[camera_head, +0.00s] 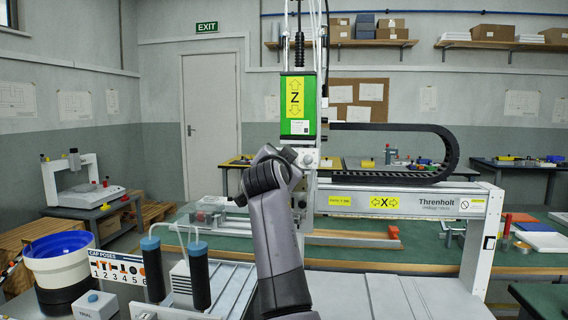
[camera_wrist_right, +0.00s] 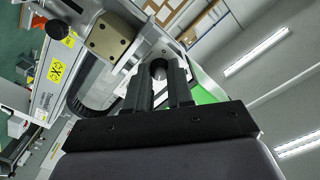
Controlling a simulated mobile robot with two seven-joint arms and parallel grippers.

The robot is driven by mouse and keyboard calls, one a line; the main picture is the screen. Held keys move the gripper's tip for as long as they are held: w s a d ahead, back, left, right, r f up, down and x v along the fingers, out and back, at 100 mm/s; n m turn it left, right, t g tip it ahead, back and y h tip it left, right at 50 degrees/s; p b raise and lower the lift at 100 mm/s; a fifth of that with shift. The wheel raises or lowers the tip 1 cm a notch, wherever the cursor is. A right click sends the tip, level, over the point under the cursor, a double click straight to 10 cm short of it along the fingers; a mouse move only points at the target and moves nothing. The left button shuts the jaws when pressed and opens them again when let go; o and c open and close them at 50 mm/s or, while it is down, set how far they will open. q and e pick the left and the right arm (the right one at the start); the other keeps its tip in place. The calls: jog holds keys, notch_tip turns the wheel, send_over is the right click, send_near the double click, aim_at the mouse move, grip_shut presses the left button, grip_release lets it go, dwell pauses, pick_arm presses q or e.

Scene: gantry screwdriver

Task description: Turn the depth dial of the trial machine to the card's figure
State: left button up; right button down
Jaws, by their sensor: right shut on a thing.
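My right arm rises from the bottom middle of the head view, with its gripper (camera_head: 277,165) at the gantry's tool head, just below the green Z box (camera_head: 297,105). In the right wrist view my gripper (camera_wrist_right: 161,80) is shut on a small dark round part, which looks like the depth dial (camera_wrist_right: 158,66). The dial's marks and setting cannot be read, and my gripper hides it in the head view. A small white label (camera_head: 300,127) is on the Z box; its print is too small to read. My left gripper is in neither view.
The gantry's X beam (camera_head: 400,202) and black cable chain (camera_head: 400,155) extend to the right of my gripper. A "CAP POSES" board (camera_head: 117,268), two dark cylinders with blue caps and a white-and-blue bowl (camera_head: 58,262) stand at left. A metal block (camera_wrist_right: 108,38) is close to the fingers.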

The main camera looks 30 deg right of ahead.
dwell(0.4)
jog(key=c, duration=1)
grip_release()
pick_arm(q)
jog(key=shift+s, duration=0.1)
